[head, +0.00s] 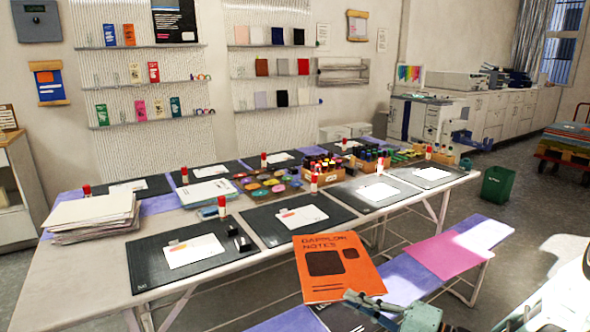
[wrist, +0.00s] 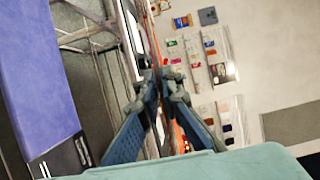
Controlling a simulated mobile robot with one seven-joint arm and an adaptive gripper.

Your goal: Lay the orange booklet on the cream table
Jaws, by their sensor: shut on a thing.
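The orange booklet (head: 345,270), marked with dark lettering and dark shapes, is held up in front of the long cream table (head: 75,268) in the head view. My gripper (head: 362,303) is shut on its lower edge. In the wrist view my gripper's two fingers (wrist: 159,88) close on the booklet, which shows nearly edge-on as a thin orange strip (wrist: 180,135). The booklet appears to be clear of the tabletop. It hides part of the table's near edge and of the bench behind it.
A bench (head: 460,248) with purple and pink covers runs along the near side. A green bin (head: 497,185) stands at right.

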